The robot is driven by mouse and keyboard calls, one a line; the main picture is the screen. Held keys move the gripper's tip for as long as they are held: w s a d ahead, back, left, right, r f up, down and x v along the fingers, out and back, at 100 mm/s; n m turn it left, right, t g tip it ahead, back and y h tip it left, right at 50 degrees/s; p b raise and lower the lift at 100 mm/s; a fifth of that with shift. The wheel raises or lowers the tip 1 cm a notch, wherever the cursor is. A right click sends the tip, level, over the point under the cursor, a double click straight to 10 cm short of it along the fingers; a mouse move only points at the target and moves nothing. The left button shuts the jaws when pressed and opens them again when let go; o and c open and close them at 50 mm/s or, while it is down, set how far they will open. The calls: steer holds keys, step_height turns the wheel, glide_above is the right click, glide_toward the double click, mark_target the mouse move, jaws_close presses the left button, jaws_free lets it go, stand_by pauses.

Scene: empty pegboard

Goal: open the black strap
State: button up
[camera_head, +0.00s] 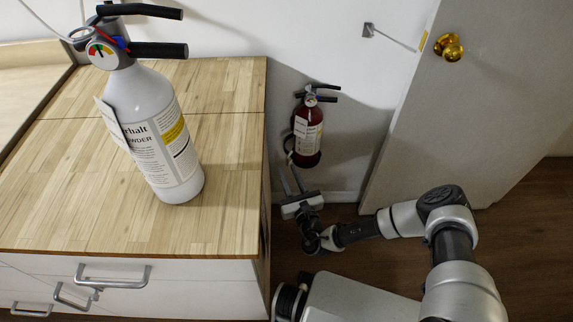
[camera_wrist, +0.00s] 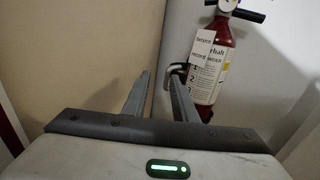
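A red fire extinguisher (camera_head: 307,136) with a white label is mounted on the wall. It also shows in the wrist view (camera_wrist: 216,64), with a white tag hanging on it. A black strap (camera_head: 290,150) shows at the extinguisher's left side; in the wrist view its dark piece (camera_wrist: 179,69) shows by the right fingertip, partly hidden by the finger and the tag. My gripper (camera_head: 291,172) is below and left of the extinguisher, pointing up toward the strap. In the wrist view its fingers (camera_wrist: 158,80) are apart with nothing between them. Whether the right finger touches the strap I cannot tell.
A wooden-topped cabinet (camera_head: 225,190) stands close at the left, with a large white extinguisher (camera_head: 155,130) on it. A door (camera_head: 460,130) with a brass knob is at the right. Dark wooden floor (camera_head: 530,240) is free at the right.

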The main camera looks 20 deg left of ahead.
steer(key=p+v, duration=0.1)
steer(key=v, duration=1.2)
steer(key=shift+f+p, duration=0.2)
steer(key=shift+p, duration=0.15)
steer(key=shift+a, duration=0.1)
